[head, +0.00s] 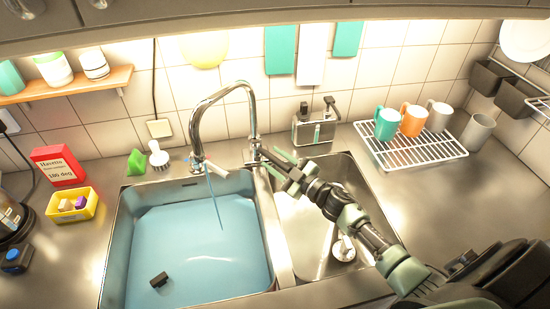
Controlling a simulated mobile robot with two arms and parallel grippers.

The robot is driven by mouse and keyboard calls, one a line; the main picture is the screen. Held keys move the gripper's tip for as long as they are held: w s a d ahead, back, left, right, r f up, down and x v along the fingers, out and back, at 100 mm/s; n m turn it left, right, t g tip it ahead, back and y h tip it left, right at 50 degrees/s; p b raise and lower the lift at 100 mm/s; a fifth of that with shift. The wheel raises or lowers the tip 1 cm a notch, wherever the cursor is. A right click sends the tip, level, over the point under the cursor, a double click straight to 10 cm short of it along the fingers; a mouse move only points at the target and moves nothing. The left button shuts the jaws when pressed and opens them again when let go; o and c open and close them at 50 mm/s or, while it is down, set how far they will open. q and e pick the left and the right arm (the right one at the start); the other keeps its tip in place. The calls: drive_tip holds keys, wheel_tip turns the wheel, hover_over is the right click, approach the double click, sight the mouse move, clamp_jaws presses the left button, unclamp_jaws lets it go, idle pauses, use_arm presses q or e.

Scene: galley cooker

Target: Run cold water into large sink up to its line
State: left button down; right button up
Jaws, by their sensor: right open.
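The large sink (112,262) is the left basin and holds a broad pool of pale blue water (200,250). The chrome tap (222,93) arches over its back edge, and a thin blue stream (215,200) runs down from the spout into the water. A small dark block (158,280) shows in the pool near the front left. I cannot make out a fill line on the basin wall. My right gripper (270,162) is open beside the right side of the tap's base; I cannot tell whether it touches the tap. My left gripper is not in view.
My right arm crosses the smaller right basin (300,245). A white rack (415,152) with mugs stands at the right, and a soap dispenser (315,128) behind the basins. A brush (158,157), green sponge (136,163) and yellow box (72,206) sit at the left.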

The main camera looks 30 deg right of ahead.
clamp_jaws()
idle(1.5)
